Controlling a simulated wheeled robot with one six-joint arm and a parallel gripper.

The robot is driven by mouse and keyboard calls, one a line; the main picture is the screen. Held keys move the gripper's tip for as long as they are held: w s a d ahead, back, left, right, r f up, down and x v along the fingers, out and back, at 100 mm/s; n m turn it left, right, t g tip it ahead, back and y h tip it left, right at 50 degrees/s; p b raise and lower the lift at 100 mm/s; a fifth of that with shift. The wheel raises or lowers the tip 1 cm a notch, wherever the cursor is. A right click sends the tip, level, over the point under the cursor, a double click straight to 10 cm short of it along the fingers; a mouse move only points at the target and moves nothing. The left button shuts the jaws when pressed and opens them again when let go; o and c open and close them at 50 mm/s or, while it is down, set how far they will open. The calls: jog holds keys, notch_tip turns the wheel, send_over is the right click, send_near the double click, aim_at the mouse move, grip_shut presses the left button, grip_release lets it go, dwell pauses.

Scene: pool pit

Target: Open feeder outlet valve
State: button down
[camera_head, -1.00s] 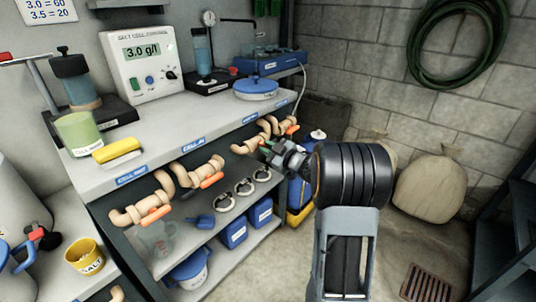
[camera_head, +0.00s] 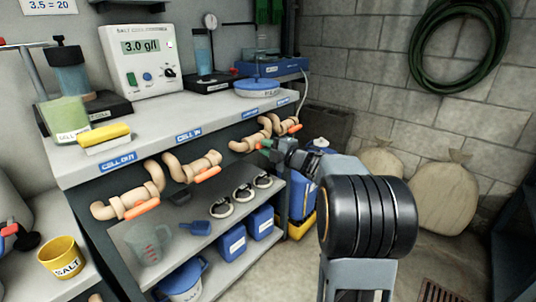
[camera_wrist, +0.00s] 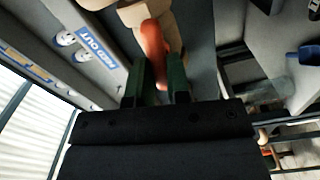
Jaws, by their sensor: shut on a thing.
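The feeder outlet valve is a tan pipe fitting (camera_head: 243,145) under the bench edge in the head view, its orange handle mostly hidden by my gripper (camera_head: 266,150). In the wrist view the orange handle (camera_wrist: 154,40) runs between the two green fingers of my gripper (camera_wrist: 161,76), which is shut on it. A blue label beside it (camera_wrist: 93,47) appears to read FEED OUT. The tan pipe body (camera_wrist: 135,14) is partly cut off at the top of the wrist view.
Another tan valve with an orange handle (camera_head: 294,129) sits just beyond. The CELL IN valve (camera_head: 205,165) and CELL OUT valve (camera_head: 125,205) are nearer. A shelf with black-and-white rings (camera_head: 221,207) lies below. A blue container (camera_head: 306,195) stands behind my gripper.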

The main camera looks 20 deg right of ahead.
jog(key=shift+n+b, duration=0.8)
jog(key=shift+n, duration=0.2)
jog(key=c, duration=1.1)
grip_release()
jog(key=shift+p+v, duration=1.8)
jog(key=shift+v, duration=5.1)
